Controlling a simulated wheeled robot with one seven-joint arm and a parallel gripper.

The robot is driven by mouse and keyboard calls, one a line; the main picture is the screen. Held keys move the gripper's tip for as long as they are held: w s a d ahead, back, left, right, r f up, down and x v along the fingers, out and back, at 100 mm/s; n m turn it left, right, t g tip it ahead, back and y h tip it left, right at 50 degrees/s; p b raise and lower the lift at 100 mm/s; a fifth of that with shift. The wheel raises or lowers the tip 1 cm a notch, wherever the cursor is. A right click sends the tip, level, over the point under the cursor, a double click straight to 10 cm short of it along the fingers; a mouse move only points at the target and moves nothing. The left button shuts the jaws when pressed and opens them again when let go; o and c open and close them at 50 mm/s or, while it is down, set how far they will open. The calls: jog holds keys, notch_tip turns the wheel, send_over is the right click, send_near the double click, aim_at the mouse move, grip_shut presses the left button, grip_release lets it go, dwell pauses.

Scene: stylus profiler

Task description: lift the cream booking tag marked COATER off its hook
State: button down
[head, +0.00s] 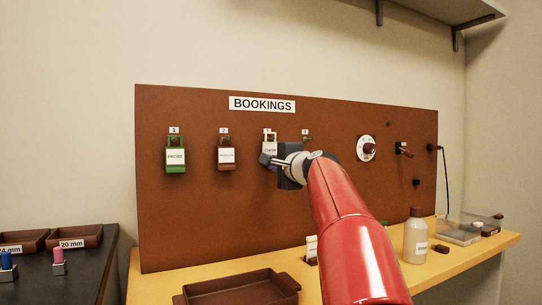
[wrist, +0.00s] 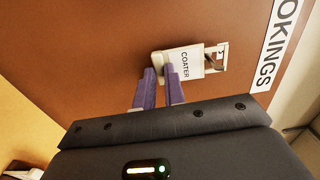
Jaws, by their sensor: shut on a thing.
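The cream tag marked COATER (wrist: 187,62) is at the board, with its white label towards me. My gripper (wrist: 160,72) is shut on the lower end of the tag, its two purple fingers on either side. A dark hook (wrist: 213,62) shows at the opening in the tag's upper end, and the tag appears to hang around it. In the head view the cream tag (head: 269,148) is partly hidden behind my gripper (head: 267,160).
The brown BOOKINGS board (head: 200,220) also holds a green PROBE tag (head: 175,156) and a brown tag (head: 226,155) to the left. A dial (head: 366,148) is to the right. Below, the yellow bench carries a brown tray (head: 240,287) and a bottle (head: 416,238).

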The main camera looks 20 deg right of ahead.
jog(key=s+b, duration=0.3)
jog(key=s, duration=0.5)
jog(key=shift+d+b, duration=0.15)
jog(key=shift+b, duration=0.2)
dwell(0.3)
jog(key=shift+r, duration=0.1)
